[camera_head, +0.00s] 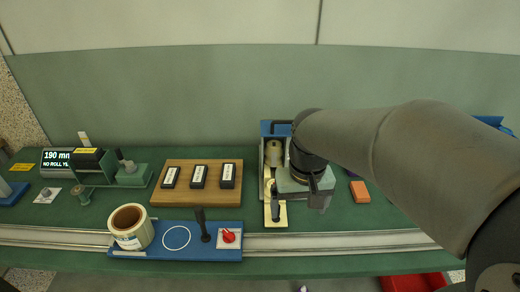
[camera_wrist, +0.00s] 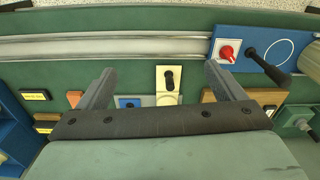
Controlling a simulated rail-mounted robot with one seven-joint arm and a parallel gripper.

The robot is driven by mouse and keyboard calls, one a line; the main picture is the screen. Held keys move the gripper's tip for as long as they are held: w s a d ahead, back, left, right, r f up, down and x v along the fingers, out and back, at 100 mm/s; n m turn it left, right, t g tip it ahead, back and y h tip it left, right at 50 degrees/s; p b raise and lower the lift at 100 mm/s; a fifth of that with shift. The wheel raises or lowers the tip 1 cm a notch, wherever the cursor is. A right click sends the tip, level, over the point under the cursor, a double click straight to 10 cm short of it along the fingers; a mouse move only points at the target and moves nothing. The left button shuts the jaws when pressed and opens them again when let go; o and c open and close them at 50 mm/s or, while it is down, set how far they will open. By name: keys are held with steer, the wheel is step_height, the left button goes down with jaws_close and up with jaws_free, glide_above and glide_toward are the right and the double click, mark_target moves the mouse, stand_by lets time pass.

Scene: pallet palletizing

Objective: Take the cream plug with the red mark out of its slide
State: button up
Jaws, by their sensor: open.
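A small cream plate (camera_wrist: 160,75) with a dark upright part or slot (camera_wrist: 169,80) lies between my finger tips in the wrist view. A rounded cream piece (camera_wrist: 167,99) shows just behind it, partly cut off by my gripper body. In the head view the cream plate (camera_head: 282,219) sits at the front of a blue-backed station, with a tan cylinder (camera_head: 273,153) behind it. I cannot make out a red mark on any cream piece. My gripper (camera_wrist: 159,70) is open and empty above the plate, one finger on each side; my wrist hides part of the station.
A wooden board (camera_head: 196,201) with several black labelled blocks stands left of the station. A blue panel (camera_head: 190,252) holds a label roll (camera_head: 131,225), a black lever (camera_head: 203,226) and a red knob (camera_head: 228,236). An orange block (camera_head: 360,192) lies to the right. A rail (camera_head: 340,242) runs along the front.

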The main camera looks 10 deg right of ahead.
steer(key=w+f+m, duration=0.1)
steer(key=w+f, duration=0.1)
steer(key=w, duration=1.2)
steer(key=w+f, duration=0.2)
steer(key=w, duration=1.2)
steer(key=f+p, duration=0.1)
steer(key=f, duration=0.5)
steer(key=f+p, duration=0.1)
steer(key=f, duration=0.5)
steer(key=shift+s+d, duration=0.1)
steer(key=shift+s, duration=0.1)
steer(key=shift+s+d+f+p, duration=0.15)
steer(key=shift+f+p, duration=0.4)
steer(key=shift+f, duration=0.8)
steer(key=shift+s+a+f+p, duration=0.15)
steer(key=shift+f+p, duration=0.4)
steer(key=shift+f, duration=0.8)
steer(key=shift+d, duration=0.1)
steer(key=c, duration=1.1)
